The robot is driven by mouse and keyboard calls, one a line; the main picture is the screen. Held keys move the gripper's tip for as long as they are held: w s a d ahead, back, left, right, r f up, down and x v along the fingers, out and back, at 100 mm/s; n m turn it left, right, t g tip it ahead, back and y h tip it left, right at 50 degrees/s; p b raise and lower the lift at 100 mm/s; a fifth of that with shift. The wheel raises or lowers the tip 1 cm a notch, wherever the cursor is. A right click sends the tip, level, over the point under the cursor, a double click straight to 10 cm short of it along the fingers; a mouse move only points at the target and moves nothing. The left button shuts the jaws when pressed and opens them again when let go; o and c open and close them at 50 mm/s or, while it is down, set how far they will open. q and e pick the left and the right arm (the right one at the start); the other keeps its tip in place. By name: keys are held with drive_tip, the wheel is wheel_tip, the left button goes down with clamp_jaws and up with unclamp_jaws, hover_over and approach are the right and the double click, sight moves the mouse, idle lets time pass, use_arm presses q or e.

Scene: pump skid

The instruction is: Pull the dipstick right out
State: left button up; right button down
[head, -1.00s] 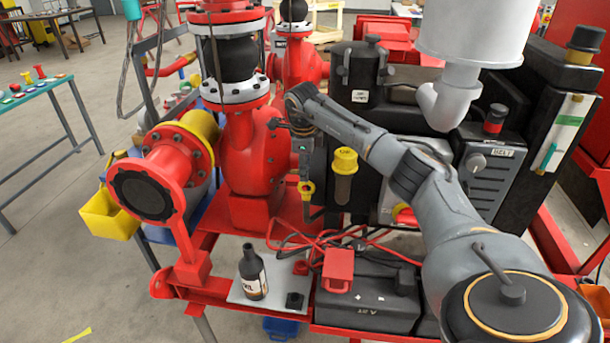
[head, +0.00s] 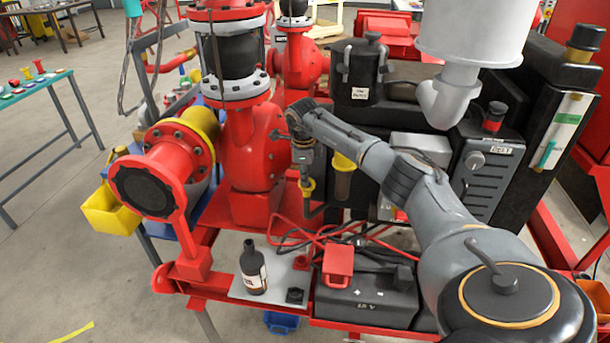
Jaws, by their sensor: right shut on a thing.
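My right gripper (head: 304,176) points down in front of the red pump casing and is shut on the yellow ring handle of the dipstick (head: 307,189). A dark bent tube (head: 314,211) shows just below the ring. I cannot tell whether any of the dipstick's rod is out of the tube, as the fingers and the dark background hide it. My left gripper is not in view.
A yellow-capped filter bowl (head: 343,180) stands close right of the gripper. The red pump (head: 258,150) is close on the left. Below are red cables, a dark bottle (head: 253,268) on a plate and a black battery (head: 366,296).

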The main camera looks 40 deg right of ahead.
wheel_tip(320, 180, up, 9)
drive_tip(key=p, duration=0.4)
drive_tip(key=c, duration=1.4)
unclamp_jaws()
drive_tip(key=r, duration=0.4)
drive_tip(key=s+a+r, duration=0.1)
drive_tip(key=r, duration=0.6)
drive_tip(key=shift+s+a+r, duration=0.25)
drive_tip(key=shift+a+r, duration=0.05)
drive_tip(key=shift+r, duration=0.05)
